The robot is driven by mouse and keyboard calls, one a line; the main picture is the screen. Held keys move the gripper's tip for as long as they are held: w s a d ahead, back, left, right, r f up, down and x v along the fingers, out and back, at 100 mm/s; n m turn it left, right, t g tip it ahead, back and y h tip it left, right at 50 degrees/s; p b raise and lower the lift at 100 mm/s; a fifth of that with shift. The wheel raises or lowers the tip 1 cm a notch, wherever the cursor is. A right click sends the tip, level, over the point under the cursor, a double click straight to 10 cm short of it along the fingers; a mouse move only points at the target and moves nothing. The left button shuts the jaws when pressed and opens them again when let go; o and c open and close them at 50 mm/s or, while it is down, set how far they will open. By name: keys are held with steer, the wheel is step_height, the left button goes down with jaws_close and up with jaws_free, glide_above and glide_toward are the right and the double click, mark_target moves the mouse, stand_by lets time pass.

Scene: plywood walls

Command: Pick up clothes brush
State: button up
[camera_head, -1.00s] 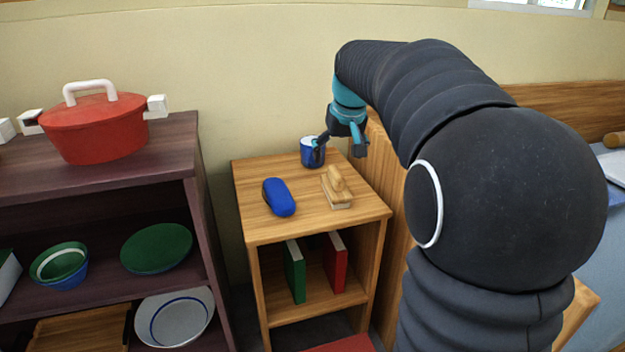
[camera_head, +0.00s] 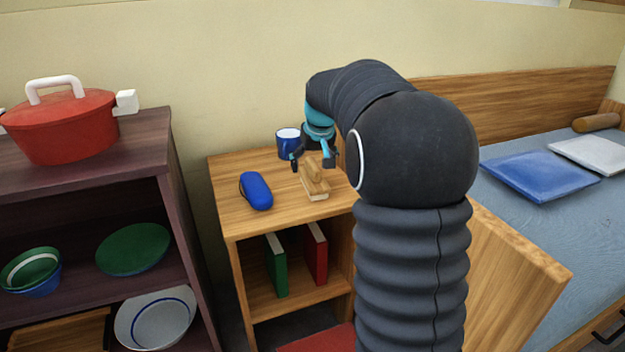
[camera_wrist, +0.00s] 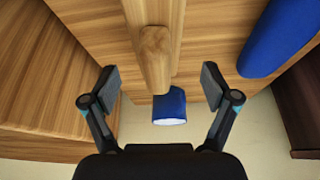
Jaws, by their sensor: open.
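The clothes brush (camera_head: 314,182) is a light wooden brush with a raised handle and pale bristles. It lies on top of the small wooden cabinet (camera_head: 232,205). My gripper (camera_head: 313,164) is open and empty, just above and behind the brush in the head view. In the wrist view the brush's handle (camera_wrist: 153,58) points down between the two open fingers, and my gripper (camera_wrist: 160,85) spans it without visible contact. The far end of the brush runs out of the wrist view's top edge.
A blue mug (camera_head: 288,143) stands behind the brush, and it shows near the fingers in the wrist view (camera_wrist: 169,104). A blue case (camera_head: 256,191) lies left of the brush. A bed (camera_head: 520,215) is at the right, and a dark shelf (camera_head: 150,130) with a red pot (camera_head: 60,125) at the left.

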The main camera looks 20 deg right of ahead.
mark_target(312, 161)
steer(key=x, duration=0.5)
steer(key=shift+s+d+f, duration=0.1)
steer(key=shift+d, duration=0.05)
steer(key=c, duration=1.3)
step_height(312, 161, up, 10)
steer(key=shift+r+p, duration=0.1)
steer(key=shift+p, duration=0.4)
steer(key=o, duration=0.6)
steer(key=c, duration=0.4)
